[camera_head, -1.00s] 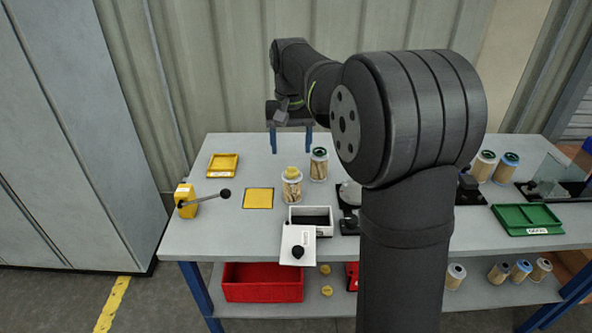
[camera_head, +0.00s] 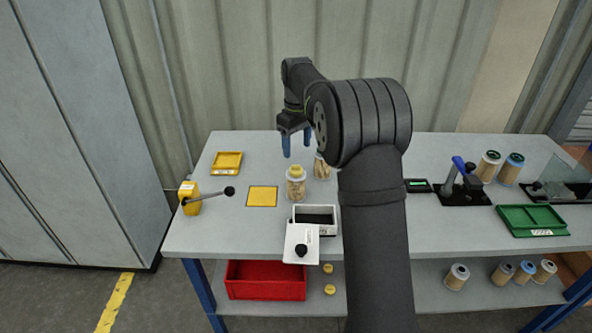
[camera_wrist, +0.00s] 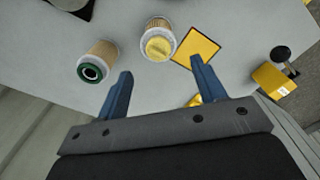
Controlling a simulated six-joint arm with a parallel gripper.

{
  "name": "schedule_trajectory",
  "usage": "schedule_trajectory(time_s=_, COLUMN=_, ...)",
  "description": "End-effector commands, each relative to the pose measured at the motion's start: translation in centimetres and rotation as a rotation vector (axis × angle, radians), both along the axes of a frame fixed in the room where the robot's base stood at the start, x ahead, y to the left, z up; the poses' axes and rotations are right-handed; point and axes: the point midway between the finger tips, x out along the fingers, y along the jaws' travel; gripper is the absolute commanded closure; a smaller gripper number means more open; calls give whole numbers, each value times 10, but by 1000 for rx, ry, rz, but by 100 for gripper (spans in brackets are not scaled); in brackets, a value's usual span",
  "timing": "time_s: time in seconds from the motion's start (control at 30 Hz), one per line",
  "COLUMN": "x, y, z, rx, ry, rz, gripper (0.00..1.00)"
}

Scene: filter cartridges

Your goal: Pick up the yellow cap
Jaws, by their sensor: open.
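The yellow cap (camera_head: 297,170) sits on top of an upright filter cartridge (camera_head: 296,188) on the table. In the wrist view the cap (camera_wrist: 158,48) faces the camera on its cartridge, beyond the fingertips and between their lines. My gripper (camera_head: 296,152) is open and empty, above and behind the capped cartridge in the head view. Its two blue fingers also show in the wrist view (camera_wrist: 161,68). Two more yellow caps (camera_head: 327,268) (camera_head: 330,290) lie on the lower shelf.
A second cartridge (camera_head: 322,167) with a dark green end (camera_wrist: 92,70) stands close to the right of the capped one. A yellow square (camera_head: 262,196), a lever on a yellow block (camera_head: 192,197) and a yellow tray (camera_head: 227,162) are left. An open white box (camera_head: 315,218) stands in front.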

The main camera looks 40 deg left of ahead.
Motion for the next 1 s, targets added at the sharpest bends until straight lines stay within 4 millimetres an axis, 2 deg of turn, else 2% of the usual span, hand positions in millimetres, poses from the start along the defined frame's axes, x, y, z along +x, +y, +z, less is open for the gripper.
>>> schedule_trajectory(time_s=0.1, x=0, y=0, z=-22, rx=-2, ry=1, rz=0, gripper=37)
schedule_trajectory(time_s=0.43, x=1, y=2, z=-43, rx=-1, ry=1, rz=-1, gripper=37)
schedule_trajectory(time_s=0.7, x=6, y=10, z=-81, rx=-1, ry=1, rz=-1, gripper=37)
schedule_trajectory(time_s=0.8, x=6, y=11, z=-88, rx=0, ry=0, rz=-1, gripper=37)
schedule_trajectory(time_s=1.0, x=6, y=11, z=-88, rx=1, ry=0, rz=-1, gripper=39)
